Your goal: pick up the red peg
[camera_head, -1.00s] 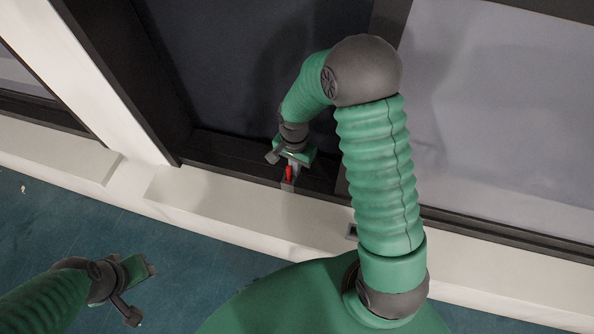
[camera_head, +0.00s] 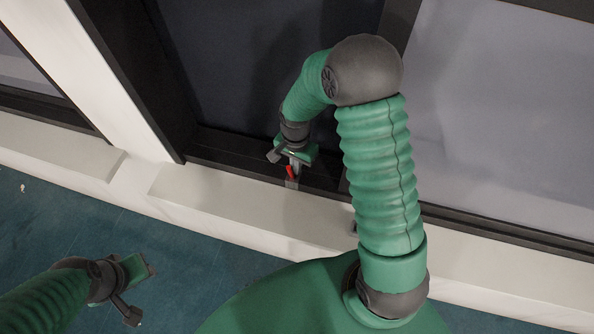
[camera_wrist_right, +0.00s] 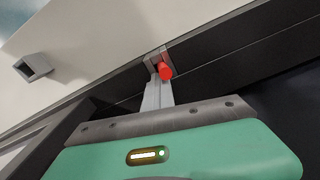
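The red peg (camera_head: 290,172) is small and sits at the dark ledge beside the pale sill, just below my right gripper (camera_head: 294,168). In the right wrist view the round end of the peg (camera_wrist_right: 165,71) shows at the far end of the grey finger parts (camera_wrist_right: 158,95), against a small grey block (camera_wrist_right: 153,56). The peg touches or nearly touches the fingertips. Whether they are closed around it cannot be told. My left gripper (camera_head: 148,267) is at the lower left, over the blue floor and far from the peg. Its finger gap is not clear.
A pale sill (camera_head: 230,207) runs across the view, with a dark frame and dark panel (camera_head: 250,70) behind it. A hollow grey square socket (camera_wrist_right: 33,67) is on the pale surface in the wrist view. Blue floor (camera_head: 60,215) lies open at the left.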

